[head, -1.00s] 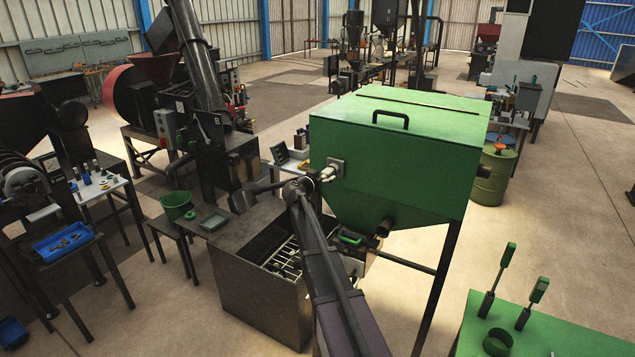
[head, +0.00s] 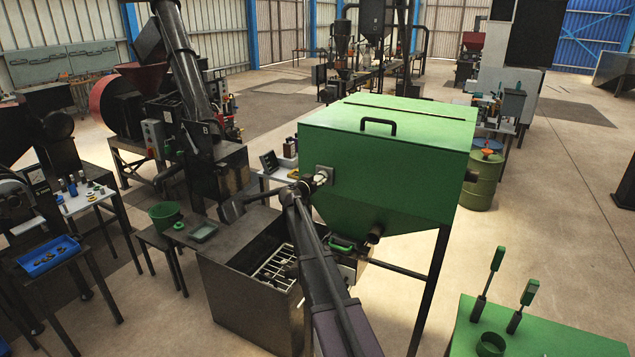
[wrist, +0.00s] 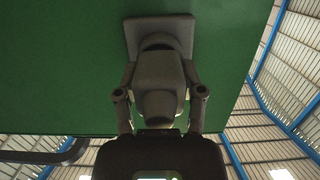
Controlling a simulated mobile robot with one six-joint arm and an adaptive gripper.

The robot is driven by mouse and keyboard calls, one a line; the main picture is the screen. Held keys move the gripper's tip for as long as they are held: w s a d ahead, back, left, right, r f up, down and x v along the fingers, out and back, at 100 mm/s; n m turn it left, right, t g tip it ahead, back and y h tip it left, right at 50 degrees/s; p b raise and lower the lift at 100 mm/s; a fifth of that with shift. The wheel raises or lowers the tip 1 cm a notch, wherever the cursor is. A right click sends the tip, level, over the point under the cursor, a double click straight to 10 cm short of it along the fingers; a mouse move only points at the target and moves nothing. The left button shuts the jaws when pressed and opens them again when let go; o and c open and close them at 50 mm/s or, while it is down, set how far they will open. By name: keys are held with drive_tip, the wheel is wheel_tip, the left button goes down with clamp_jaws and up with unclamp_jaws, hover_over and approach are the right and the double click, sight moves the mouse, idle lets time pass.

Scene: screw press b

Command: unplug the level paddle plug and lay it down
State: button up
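The level paddle plug (wrist: 158,72) is a grey stepped body at a square grey plate (wrist: 182,32) on the green hopper's wall. The plate also shows in the head view (head: 326,173) on the hopper's left side. My gripper (wrist: 158,64) has one finger on each side of the plug, and both fingertips appear to press against it. In the head view my gripper (head: 317,181) is right at the plate, and the plug is mostly hidden there. The plug still sits against the plate, with no clear gap visible.
The green hopper (head: 385,150) has a black handle on its lid. Below my arm is an open dark metal bin (head: 245,295) with a grille. A small dark table (head: 155,238) holds a green bucket and shallow tray. A green-topped table (head: 540,335) stands at front right.

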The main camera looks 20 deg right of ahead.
drive_tip(key=c, duration=0.3)
drive_tip(key=o, duration=0.5)
clamp_jaws()
drive_tip(key=shift+f+v, duration=0.1)
drive_tip(key=shift+v, duration=0.7)
drive_tip(key=shift+f+v, duration=0.15)
drive_tip(key=shift+v, duration=0.65)
drive_tip(key=shift+v, duration=1.1)
drive_tip(key=shift+f, duration=0.15)
wheel_tip(320, 180, down, 21)
drive_tip(key=b, duration=2.1)
